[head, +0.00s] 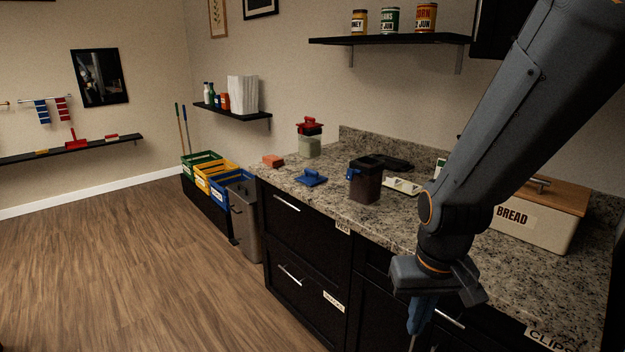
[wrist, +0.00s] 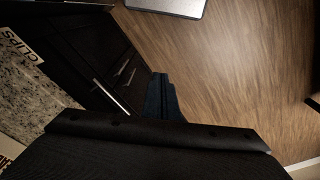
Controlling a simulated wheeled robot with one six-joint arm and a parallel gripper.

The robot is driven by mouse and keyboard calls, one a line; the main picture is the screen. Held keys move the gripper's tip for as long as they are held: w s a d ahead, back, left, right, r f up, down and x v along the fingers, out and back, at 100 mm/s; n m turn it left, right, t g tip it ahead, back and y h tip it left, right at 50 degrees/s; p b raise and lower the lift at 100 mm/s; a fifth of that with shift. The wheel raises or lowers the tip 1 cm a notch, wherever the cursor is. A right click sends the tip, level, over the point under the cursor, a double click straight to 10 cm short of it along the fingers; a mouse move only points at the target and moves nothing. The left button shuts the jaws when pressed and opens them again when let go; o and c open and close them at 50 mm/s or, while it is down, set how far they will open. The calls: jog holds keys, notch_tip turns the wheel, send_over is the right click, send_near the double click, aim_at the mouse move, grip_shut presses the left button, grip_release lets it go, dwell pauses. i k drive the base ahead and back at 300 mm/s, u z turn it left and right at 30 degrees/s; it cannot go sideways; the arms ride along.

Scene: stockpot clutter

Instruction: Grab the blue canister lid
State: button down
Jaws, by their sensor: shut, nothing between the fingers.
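The blue canister lid (head: 312,177) lies on the granite counter near its front left corner, in the head view. It is a flat blue piece with a raised grip. My gripper (head: 416,333) hangs pointing down in front of the counter's front face, well to the right of the lid and apart from it. Its blue-grey fingers are shut and empty. In the wrist view, the fingers (wrist: 161,98) show beside the dark drawer fronts and above the wood floor. The lid does not show in the wrist view.
A dark open canister (head: 364,184) stands right of the lid. A bread box (head: 533,220) stands at the right. Bins (head: 243,212) stand left of the counter.

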aim_at(311, 177)
jog(key=u, duration=0.35)
jog(key=i, duration=0.35)
jog(key=u, duration=1.1)
jog(key=i, duration=1.2)
jog(key=z, duration=0.7)
jog(key=i, duration=0.55)
jog(key=z, duration=0.65)
